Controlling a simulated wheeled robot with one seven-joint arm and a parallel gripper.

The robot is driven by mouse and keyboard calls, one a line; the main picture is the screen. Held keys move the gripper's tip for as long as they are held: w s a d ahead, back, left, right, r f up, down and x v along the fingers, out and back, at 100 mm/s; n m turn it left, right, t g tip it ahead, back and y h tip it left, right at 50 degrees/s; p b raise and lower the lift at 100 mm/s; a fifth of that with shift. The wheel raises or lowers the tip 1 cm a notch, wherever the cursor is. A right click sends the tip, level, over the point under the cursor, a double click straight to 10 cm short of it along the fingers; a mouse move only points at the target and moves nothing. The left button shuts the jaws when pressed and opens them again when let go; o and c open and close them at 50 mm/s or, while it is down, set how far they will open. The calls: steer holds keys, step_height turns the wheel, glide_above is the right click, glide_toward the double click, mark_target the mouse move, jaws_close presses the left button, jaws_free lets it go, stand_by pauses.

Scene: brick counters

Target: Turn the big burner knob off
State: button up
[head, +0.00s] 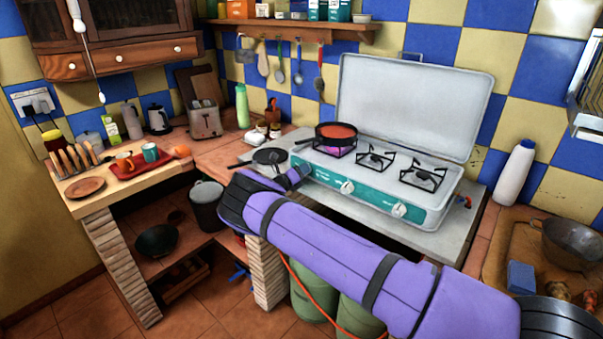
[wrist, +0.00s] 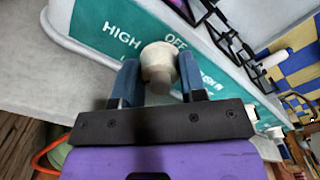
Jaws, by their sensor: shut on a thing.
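The big burner knob (wrist: 157,64) is a cream round knob on the stove's green front panel (wrist: 115,32). In the wrist view my gripper (wrist: 160,82) has its blue fingers on both sides of it, shut on it. The words HIGH and OFF are printed near the knob; its pointer cannot be made out. In the head view my gripper (head: 298,175) is at the left end of the stove front (head: 370,200) and hides this knob. Two other white knobs, a middle one (head: 347,187) and a right one (head: 399,210), are visible.
A black pan with red food (head: 337,131) sits on the left burner, with a purple patch under it. The raised stove lid (head: 410,100) stands behind. A small black pan (head: 270,156) lies left of the stove. A white bottle (head: 515,172) stands right of it.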

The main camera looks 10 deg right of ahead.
steer(key=m, duration=0.8)
steer(key=shift+s, duration=0.1)
steer(key=m, duration=1.1)
steer(key=shift+f, duration=0.1)
steer(key=m, duration=0.3)
steer(key=shift+m, duration=0.3)
steer(key=m, duration=0.3)
steer(key=shift+s, duration=0.1)
steer(key=shift+m, duration=2.2)
